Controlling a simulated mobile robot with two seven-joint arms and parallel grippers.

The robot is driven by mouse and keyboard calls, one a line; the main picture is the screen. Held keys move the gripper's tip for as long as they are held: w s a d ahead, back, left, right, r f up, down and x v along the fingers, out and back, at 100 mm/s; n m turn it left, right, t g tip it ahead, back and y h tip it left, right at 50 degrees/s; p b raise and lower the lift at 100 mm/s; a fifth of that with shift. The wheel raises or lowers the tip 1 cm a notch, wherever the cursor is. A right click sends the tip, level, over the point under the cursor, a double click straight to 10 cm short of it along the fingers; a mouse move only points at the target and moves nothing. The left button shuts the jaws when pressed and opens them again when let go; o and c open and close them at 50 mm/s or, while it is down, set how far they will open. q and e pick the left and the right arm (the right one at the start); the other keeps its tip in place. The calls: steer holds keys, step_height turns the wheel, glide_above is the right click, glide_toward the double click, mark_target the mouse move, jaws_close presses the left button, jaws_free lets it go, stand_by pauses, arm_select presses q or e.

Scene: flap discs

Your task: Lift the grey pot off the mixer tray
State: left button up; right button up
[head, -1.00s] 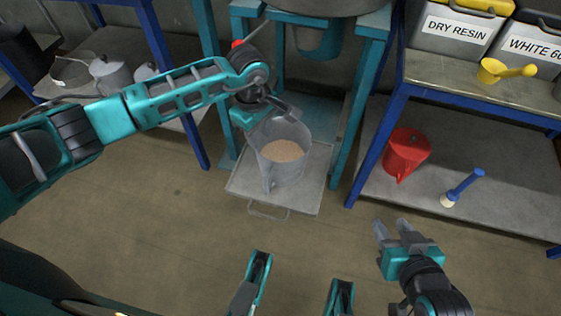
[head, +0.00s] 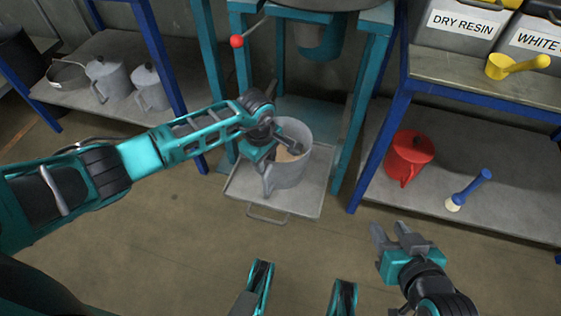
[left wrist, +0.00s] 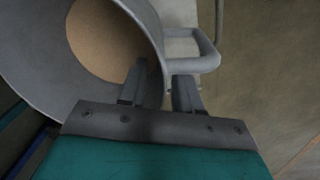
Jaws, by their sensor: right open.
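The grey pot (head: 287,174) stands upright on the mixer tray (head: 305,204), with tan material inside. Its handle faces the front left in the head view. In the left wrist view the pot (left wrist: 40,65) fills the upper left, and its handle (left wrist: 207,50) is at the upper middle. My left gripper (head: 280,148) is at the near left part of the pot's rim. One finger is inside the pot and the other is outside, by the handle, with the wall between them (left wrist: 160,92). Whether they grip it is unclear. My right gripper (head: 393,237) is open and empty, over the floor.
Teal mixer legs (head: 357,110) flank the tray, and a red-knobbed lever (head: 237,41) is above. The right shelf holds a red jug (head: 408,153) and a blue-handled brush (head: 468,190). Grey containers (head: 108,80) stand on the left shelf. Floor in front of the tray is clear.

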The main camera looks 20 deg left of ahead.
arm_select(q)
jaws_close()
stand_by(1.3)
steer(key=shift+w+r, duration=0.2)
steer(key=shift+r, duration=0.05)
